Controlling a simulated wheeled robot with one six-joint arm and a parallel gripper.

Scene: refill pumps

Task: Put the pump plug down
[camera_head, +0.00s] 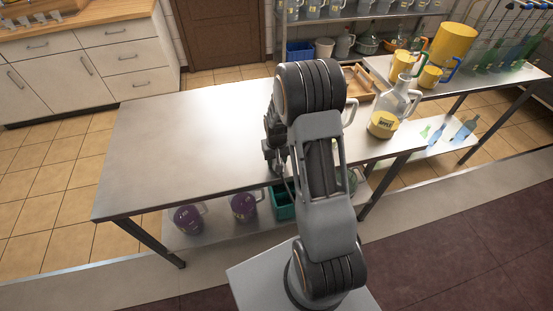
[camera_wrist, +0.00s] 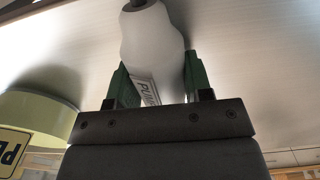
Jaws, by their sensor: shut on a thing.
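The pump plug (camera_wrist: 150,40) is a white, bulging piece with a label reading "PUM…" and a dark tip. It shows in the wrist view between the two green fingers of my gripper (camera_wrist: 157,78), which is shut on it. A brushed metal surface lies behind the plug, and I cannot tell whether the plug touches it. In the head view my arm is over the metal table (camera_head: 170,140), and it hides the plug and most of the gripper.
A clear jug with yellow content (camera_head: 384,124) stands right of my arm, near a wooden tray (camera_head: 359,82). In the wrist view a yellow-green container (camera_wrist: 45,112) with a yellow label is close on the left. The table's left half is bare. Purple jugs (camera_head: 188,218) stand on the shelf below.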

